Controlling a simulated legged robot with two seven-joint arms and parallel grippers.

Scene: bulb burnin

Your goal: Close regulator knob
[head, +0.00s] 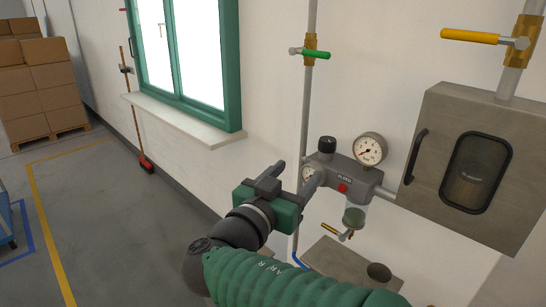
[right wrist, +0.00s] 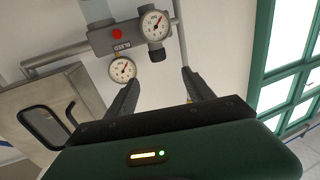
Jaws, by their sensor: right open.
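The regulator (head: 350,172) is a grey block on the wall pipe with a red button and the word BLEED. Its black knob (head: 327,144) stands at its top left. A round gauge (head: 370,148) sits at its top right and a second gauge is partly hidden behind my finger. My right gripper (head: 297,176) is open and empty at the block's left, its fingers below and left of the knob. In the right wrist view, upside down, the knob (right wrist: 157,53) appears beyond and between the two fingertips (right wrist: 159,78), apart from them. My left gripper is out of view.
A metal cabinet (head: 478,165) with a dark window stands right of the regulator. A green-handled valve (head: 311,53) and a yellow-handled valve (head: 485,39) sit on pipes above. A filter bowl (head: 354,217) hangs below. A green window (head: 190,60) is at the left.

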